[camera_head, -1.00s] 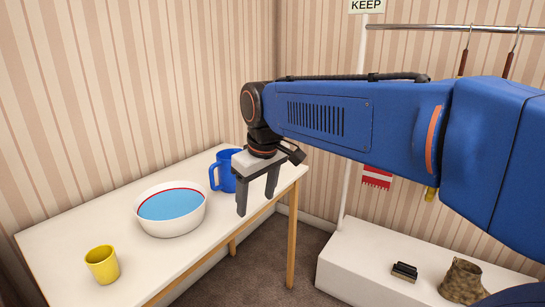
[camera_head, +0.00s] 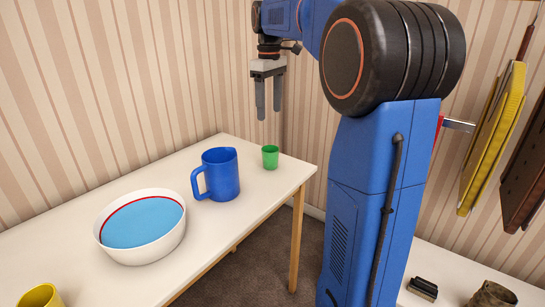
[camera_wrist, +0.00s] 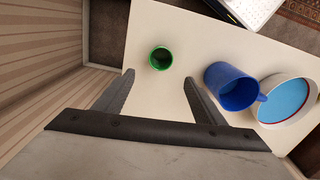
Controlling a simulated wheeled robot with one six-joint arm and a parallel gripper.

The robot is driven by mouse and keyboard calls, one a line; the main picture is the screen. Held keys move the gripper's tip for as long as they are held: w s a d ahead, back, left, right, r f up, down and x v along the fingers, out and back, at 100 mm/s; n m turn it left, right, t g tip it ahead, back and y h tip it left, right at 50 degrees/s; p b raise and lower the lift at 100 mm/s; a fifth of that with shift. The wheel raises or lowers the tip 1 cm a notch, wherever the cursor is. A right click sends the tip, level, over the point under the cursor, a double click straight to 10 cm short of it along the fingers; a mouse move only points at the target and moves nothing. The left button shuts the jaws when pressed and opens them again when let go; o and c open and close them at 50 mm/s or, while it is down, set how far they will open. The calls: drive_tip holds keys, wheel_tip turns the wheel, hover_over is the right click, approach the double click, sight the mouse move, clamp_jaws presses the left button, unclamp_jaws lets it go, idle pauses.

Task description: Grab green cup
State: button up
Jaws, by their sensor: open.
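A small green cup (camera_head: 270,157) stands upright near the far right corner of the white table (camera_head: 255,205). In the wrist view the green cup (camera_wrist: 160,58) lies ahead of the fingertips, between their lines, with its open top facing the camera. My gripper (camera_head: 268,112) is open and empty, pointing down, above table height near the wall corner. It also shows in the wrist view (camera_wrist: 158,85), its two fingers spread apart. It does not touch the cup.
A blue pitcher (camera_head: 220,174) stands just left of the cup. A white bowl with blue inside (camera_head: 150,252) and a yellow cup (camera_head: 40,296) are farther left. Striped walls stand close behind the table. A lower white surface (camera_head: 440,262) holds small items at right.

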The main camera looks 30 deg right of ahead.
sight(270, 154)
drive_tip(key=f, duration=1.7)
drive_tip(key=shift+s+f, duration=0.1)
drive_tip(key=shift+s, duration=0.1)
drive_tip(key=c, duration=1.2)
